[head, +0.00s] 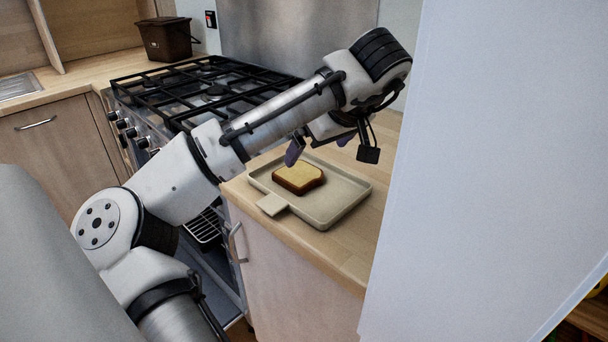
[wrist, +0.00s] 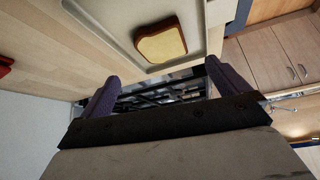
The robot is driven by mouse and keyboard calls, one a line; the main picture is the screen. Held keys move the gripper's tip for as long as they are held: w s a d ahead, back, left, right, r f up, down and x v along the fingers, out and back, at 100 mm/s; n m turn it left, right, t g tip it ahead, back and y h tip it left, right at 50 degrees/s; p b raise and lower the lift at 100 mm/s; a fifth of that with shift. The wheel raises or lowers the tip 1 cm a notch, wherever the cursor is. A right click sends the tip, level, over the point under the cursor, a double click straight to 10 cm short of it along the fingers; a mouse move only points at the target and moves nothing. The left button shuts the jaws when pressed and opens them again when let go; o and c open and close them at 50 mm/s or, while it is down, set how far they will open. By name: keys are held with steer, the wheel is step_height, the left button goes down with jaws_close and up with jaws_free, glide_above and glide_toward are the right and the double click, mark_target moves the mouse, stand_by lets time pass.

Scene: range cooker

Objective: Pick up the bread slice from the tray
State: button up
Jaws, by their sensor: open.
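The bread slice (head: 298,178) lies flat on the cream tray (head: 345,194), with a pale yellow face and a brown crust. The tray rests on the wooden counter and has a small handle tab at its front left. My gripper (head: 318,140) is above the tray's back edge, higher than the slice and apart from it. In the wrist view, the bread slice (wrist: 161,44) shows beyond the fingers, near the tray's rim (wrist: 197,40). My gripper (wrist: 172,88) is open there, with its two dark purple fingers wide apart and nothing between them.
A range cooker (head: 205,88) with black grates stands left of the counter. A dark brown bin (head: 166,40) sits at the back left. A large pale panel (head: 490,170) fills the right side, close to the counter. Bare counter (head: 345,250) shows in front of the tray.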

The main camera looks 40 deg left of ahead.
mark_target(300, 173)
steer(key=x, duration=0.4)
steer(key=shift+f, duration=0.2)
steer(key=shift+p+x, duration=0.65)
steer(key=shift+x, duration=1.95)
steer(key=shift+s, duration=0.2)
steer(key=c, duration=0.9)
